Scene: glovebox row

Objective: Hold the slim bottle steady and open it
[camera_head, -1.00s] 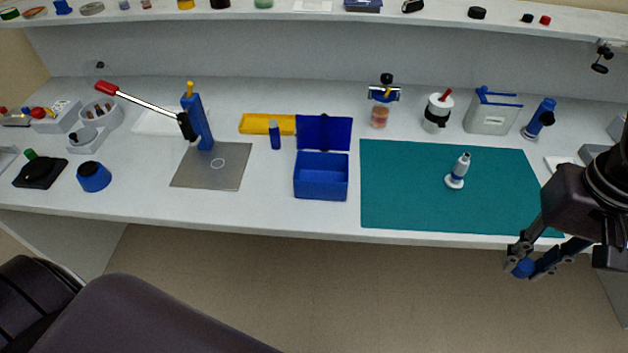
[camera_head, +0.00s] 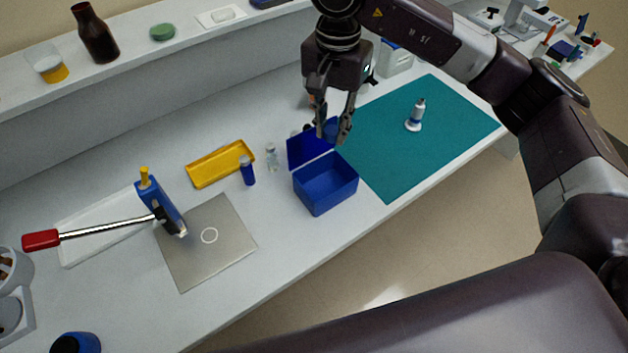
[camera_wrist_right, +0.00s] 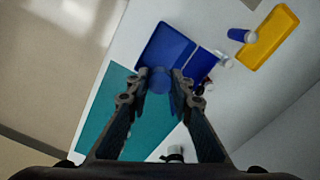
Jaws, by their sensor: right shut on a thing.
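My right gripper (camera_head: 335,130) is shut on a small blue round piece (camera_wrist_right: 159,82), held between its fingertips above the open blue box (camera_head: 334,194). In the head view the fingers partly cover this piece. Several small bottles stand on the bench, and I cannot tell which one is the slim bottle. A blue bottle (camera_head: 248,172) stands upright by the yellow tray, with a small clear bottle (camera_head: 271,158) to its right. My left gripper is out of view.
The green mat (camera_head: 385,155) is mostly bare. The box's raised lid (camera_head: 306,150) stands at its back edge. A yellow tray (camera_head: 218,166), a grey plate (camera_head: 195,255) and a blue press with a red-handled lever (camera_head: 160,205) lie left. The shelf (camera_head: 120,70) runs behind.

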